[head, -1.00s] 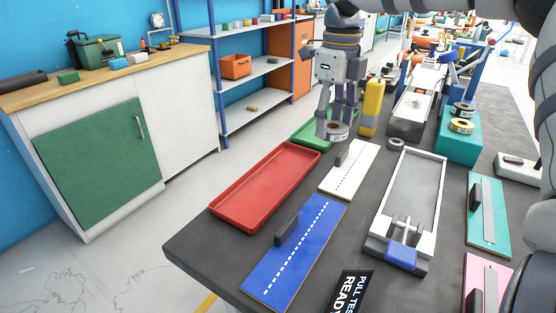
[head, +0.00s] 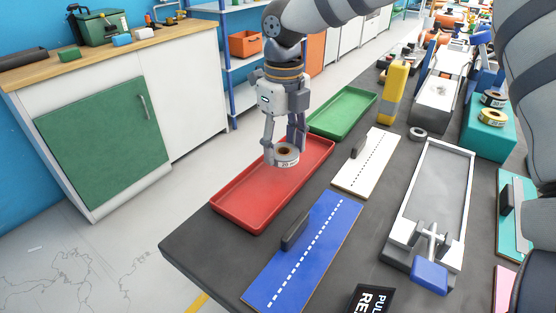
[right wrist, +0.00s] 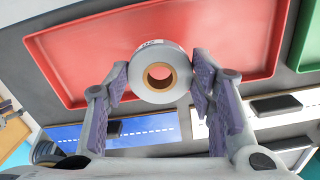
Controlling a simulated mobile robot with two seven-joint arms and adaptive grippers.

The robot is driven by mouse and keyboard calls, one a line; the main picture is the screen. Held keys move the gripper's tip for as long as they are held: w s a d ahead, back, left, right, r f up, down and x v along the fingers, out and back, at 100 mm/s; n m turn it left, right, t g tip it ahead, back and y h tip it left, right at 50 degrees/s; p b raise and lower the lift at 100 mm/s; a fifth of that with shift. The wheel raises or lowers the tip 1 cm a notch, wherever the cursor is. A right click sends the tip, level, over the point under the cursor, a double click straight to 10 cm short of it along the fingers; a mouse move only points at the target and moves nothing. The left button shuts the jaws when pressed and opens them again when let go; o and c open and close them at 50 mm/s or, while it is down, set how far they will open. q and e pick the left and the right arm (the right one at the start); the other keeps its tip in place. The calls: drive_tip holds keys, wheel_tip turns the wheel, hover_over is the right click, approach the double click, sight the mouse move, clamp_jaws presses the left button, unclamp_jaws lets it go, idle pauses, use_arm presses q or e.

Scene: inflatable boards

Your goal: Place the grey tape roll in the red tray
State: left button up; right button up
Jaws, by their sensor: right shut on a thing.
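The grey tape roll (head: 288,160), a ring with a brown core, is between the fingers of my right gripper (head: 283,150), which is shut on it. In the right wrist view the roll (right wrist: 160,54) sits between the two finger pads with its hole facing the camera. The red tray (head: 242,202) lies on the dark table. The roll is over the far part of the tray, and in the wrist view the tray floor (right wrist: 228,42) shows behind it. I cannot tell the exact gap to the tray floor. My left gripper is not in view.
A green tray (head: 343,112) lies beyond the red one. A blue board (head: 325,235) and a white board (head: 368,165) with dark handles lie to the right. A yellow block (head: 395,90) stands farther back. A small grey ring (head: 417,133) lies near a grey fixture.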

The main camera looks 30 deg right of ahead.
sight(279, 174)
drive_tip(key=shift+w+a+f, duration=0.1)
drive_tip(key=shift+a+f, duration=0.1)
drive_tip(key=shift+f, duration=0.75)
drive_tip(key=shift+a+f, duration=0.15)
drive_tip(key=shift+f, duration=0.8)
drive_tip(key=shift+f, duration=0.15)
drive_tip(key=o, duration=1.2)
drive_tip(key=shift+c, duration=0.2)
wheel_tip(279, 174, up, 12)
